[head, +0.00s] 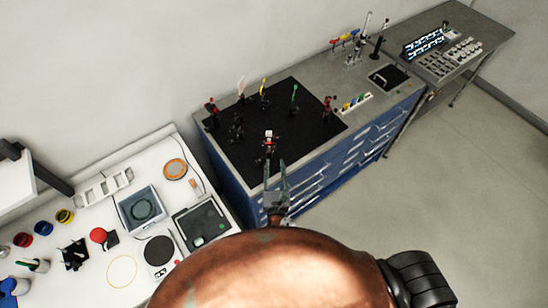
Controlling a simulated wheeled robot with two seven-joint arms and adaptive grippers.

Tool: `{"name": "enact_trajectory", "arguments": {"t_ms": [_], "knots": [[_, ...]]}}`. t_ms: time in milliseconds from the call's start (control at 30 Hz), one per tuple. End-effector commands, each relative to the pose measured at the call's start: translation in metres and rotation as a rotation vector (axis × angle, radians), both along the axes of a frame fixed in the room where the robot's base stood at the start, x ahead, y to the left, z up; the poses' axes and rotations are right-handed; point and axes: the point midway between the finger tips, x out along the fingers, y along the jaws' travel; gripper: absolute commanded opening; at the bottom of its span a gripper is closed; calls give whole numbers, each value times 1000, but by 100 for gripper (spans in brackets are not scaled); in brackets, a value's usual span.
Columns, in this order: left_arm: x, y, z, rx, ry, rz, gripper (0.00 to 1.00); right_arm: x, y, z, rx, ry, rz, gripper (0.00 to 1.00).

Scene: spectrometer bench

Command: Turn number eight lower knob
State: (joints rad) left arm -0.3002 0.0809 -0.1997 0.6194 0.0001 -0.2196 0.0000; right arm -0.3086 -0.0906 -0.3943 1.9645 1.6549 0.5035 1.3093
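A grey control panel (453,58) with rows of small light knobs or keys lies on the far bench at the upper right. A dark unit with lit displays (424,43) stands at its back left. The knobs are too small to tell a number eight or a lower row. My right gripper (275,164) points away from me at the front edge of the black board, far to the left of the panel. Its two fingers are apart, with no object clearly between them. My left gripper is not in view.
A white table (90,276) with dishes and plates stands left. The floor (450,190) at right is clear.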

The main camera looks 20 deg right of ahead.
Motion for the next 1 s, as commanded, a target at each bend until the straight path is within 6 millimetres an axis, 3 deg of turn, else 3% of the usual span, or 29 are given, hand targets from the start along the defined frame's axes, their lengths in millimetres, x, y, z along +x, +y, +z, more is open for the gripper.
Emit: {"name": "enact_trajectory", "arguments": {"t_ms": [200, 400, 1000], "knots": [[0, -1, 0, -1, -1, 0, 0, -42, 10, -1, 1, 2, 0, 30], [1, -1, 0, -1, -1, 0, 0, -60, 15, 0, 0, 1, 0, 30], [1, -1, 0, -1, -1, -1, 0, -62, 16, 0, 1, 0, 0, 30]]}}
